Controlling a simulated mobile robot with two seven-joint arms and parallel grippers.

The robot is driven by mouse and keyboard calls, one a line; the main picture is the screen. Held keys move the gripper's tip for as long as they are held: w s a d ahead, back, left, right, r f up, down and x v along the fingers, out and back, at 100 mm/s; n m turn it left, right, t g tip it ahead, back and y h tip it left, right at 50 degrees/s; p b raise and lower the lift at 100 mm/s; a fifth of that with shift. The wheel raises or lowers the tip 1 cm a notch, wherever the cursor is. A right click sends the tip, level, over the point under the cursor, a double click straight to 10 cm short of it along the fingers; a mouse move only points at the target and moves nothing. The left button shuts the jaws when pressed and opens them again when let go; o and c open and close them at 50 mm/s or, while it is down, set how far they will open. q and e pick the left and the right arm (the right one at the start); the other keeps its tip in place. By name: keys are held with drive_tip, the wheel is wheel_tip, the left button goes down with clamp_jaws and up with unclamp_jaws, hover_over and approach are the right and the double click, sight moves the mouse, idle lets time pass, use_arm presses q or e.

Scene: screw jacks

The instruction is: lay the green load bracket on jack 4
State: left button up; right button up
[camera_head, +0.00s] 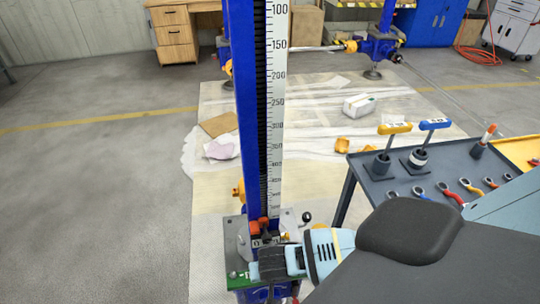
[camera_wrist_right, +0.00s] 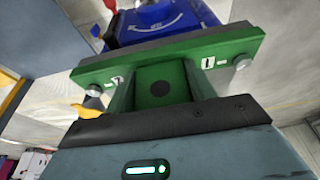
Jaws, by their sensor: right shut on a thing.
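My right gripper (camera_head: 272,262) reaches in from the right to the foot of a blue jack with a tall scale (camera_head: 275,110). In the right wrist view the gripper is shut on the green load bracket (camera_wrist_right: 215,48), a flat green bar with webs and a silver knob near each end. The fingertips are hidden behind the bracket. A blue jack part (camera_wrist_right: 160,22) shows just beyond the bar; I cannot tell whether they touch. In the head view only a little green (camera_head: 238,281) shows beside the gripper. I cannot read a jack number. My left gripper is not in view.
A tool cart (camera_head: 440,175) with T-handled tools and pliers stands close at the right. Another blue jack (camera_head: 378,48) stands at the back right. A white box (camera_head: 360,104), cardboard (camera_head: 219,124) and orange pieces lie on the floor sheet. The left floor is clear.

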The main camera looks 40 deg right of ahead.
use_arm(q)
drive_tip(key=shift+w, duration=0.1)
use_arm(e)
drive_tip(key=shift+f, duration=0.15)
use_arm(q)
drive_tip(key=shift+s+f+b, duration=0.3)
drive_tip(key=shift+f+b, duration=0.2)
drive_tip(key=shift+b, duration=0.05)
use_arm(e)
drive_tip(key=shift+f, duration=0.95)
drive_tip(key=o, duration=1.3)
drive_tip(key=shift+c, duration=0.2)
drive_tip(key=shift+s+f, duration=0.1)
drive_tip(key=shift+f, duration=0.05)
use_arm(q)
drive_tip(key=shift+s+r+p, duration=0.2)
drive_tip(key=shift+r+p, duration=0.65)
drive_tip(key=shift+p, duration=0.2)
use_arm(e)
drive_tip(key=v, duration=0.8)
